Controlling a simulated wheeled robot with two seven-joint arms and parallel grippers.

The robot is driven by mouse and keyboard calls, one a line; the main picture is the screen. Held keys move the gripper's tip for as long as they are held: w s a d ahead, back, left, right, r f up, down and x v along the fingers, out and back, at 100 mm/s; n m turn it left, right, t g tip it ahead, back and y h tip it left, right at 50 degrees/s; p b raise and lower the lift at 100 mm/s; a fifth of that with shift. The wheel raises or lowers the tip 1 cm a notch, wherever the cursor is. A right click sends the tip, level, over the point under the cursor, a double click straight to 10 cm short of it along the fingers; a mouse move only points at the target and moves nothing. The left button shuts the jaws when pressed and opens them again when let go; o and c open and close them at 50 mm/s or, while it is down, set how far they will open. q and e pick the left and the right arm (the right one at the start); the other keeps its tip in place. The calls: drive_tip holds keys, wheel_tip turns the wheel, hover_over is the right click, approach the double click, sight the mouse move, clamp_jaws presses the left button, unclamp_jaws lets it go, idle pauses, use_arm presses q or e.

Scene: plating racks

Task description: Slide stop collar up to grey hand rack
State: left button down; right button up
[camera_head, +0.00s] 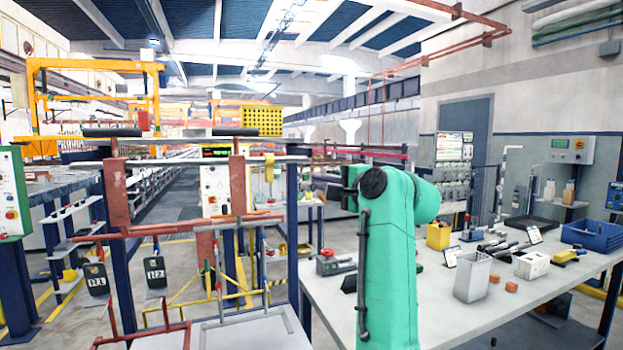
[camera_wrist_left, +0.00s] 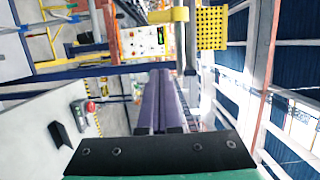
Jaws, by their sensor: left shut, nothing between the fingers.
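A yellow collar (camera_head: 269,166) sits on a grey horizontal bar (camera_head: 290,158), just right of the red-brown uprights. It also shows at the top of the left wrist view as a yellow block (camera_wrist_left: 167,15) on the grey bar. My left gripper (camera_head: 346,188) is right of the collar, mostly hidden behind my green arm. In the left wrist view its two fingers (camera_wrist_left: 159,90) lie together, empty and apart from the collar. Red-brown frames (camera_head: 237,185) hang at the bar; I cannot tell which is the grey hand rack. My right gripper is out of view.
A white workbench (camera_head: 450,310) on the right holds a grey bin (camera_head: 472,277), a blue crate (camera_head: 592,234) and small tools. A red-buttoned box (camera_head: 334,264) stands on its left part. A yellow perforated panel (camera_head: 262,121) stands behind the bar.

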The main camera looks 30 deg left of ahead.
sight(269, 174)
use_arm(q)
drive_tip(key=a+p, duration=0.4)
drive_tip(key=a, duration=0.5)
drive_tip(key=shift+s+a, duration=0.25)
drive_tip(key=shift+a, duration=0.1)
